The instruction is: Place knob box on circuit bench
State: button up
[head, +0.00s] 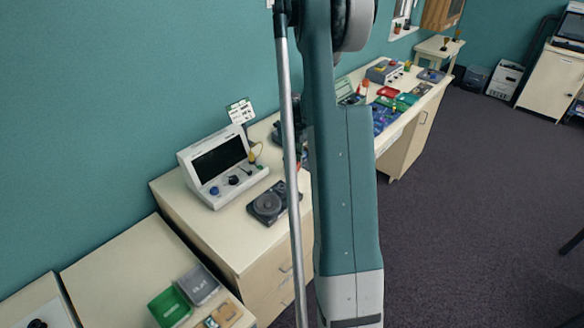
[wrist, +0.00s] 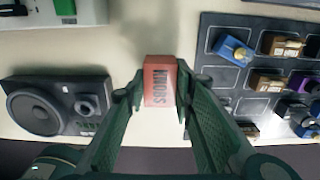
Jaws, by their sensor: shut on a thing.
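The knob box (wrist: 160,84) is a small red box with dark lettering reading "KNOBS", seen in the wrist view between my fingertips. My gripper (wrist: 158,97) is shut on it, with one green finger on each side. A cream bench top (wrist: 125,38) lies below the box; whether the box touches it I cannot tell. In the head view a cream bench surface (head: 230,213) stands along the wall. My own arm hides my gripper and the knob box there. I cannot tell for sure which surface is the circuit bench.
In the wrist view a dark device with a round dial (wrist: 42,112) lies left of the box, and a dark tray (wrist: 214,75) of small blue, brown and purple parts lies right. A white console with a screen (head: 221,166) stands on the bench in the head view.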

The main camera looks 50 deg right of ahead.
aim_at(292, 162)
jog(key=shift+f, duration=1.05)
jog(key=shift+f, duration=0.15)
jog(key=o, duration=0.9)
jog(key=shift+r, duration=0.2)
jog(key=shift+r, duration=6)
